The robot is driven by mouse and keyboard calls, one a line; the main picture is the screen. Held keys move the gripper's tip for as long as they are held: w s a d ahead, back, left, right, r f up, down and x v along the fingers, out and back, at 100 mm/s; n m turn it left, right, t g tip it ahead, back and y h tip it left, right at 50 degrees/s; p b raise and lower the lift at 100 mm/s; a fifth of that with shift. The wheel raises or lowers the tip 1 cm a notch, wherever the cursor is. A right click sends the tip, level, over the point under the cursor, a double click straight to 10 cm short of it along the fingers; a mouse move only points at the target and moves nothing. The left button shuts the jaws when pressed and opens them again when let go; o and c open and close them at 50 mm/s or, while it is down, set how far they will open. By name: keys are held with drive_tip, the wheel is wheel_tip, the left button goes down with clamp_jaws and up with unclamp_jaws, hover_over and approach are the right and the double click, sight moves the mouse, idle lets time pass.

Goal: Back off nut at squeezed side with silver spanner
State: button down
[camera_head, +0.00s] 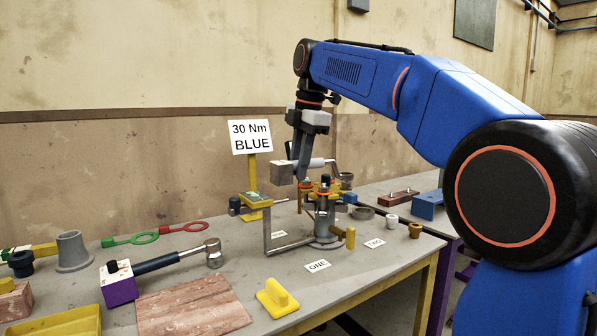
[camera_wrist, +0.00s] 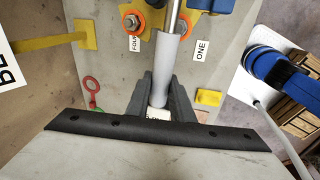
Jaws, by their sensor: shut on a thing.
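My gripper (camera_head: 303,170) is shut on the pale grey handle of the silver spanner (camera_head: 319,163), above the table's middle. In the wrist view the fingers (camera_wrist: 160,88) clasp the grey handle (camera_wrist: 165,62), and its silver shaft runs up out of the picture. The flange assembly (camera_head: 322,190), with a yellow plate and orange-ringed nuts, stands just below and beyond the gripper. One nut (camera_wrist: 131,22) is near the FOUR label and another lies near the ONE label (camera_wrist: 201,50). The spanner's far end is cut off in the wrist view; I cannot tell whether it touches a nut.
A 30 Nm BLUE sign (camera_head: 250,137) stands behind on a yellow post. A grey bent bar projects left of the flange.

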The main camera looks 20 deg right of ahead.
drive_tip(key=shift+w+a+v, duration=0.15)
drive_tip(key=shift+w+v, duration=0.1)
drive_tip(key=shift+v, duration=1.05)
drive_tip(key=shift+w+a+v, duration=0.15)
drive_tip(key=shift+w+v, duration=0.05)
drive_tip(key=shift+v, duration=1.15)
drive_tip(key=shift+w+a+v, duration=0.2)
drive_tip(key=shift+w+v, duration=0.05)
drive_tip(key=shift+v, duration=1.05)
drive_tip(key=shift+r, duration=0.15)
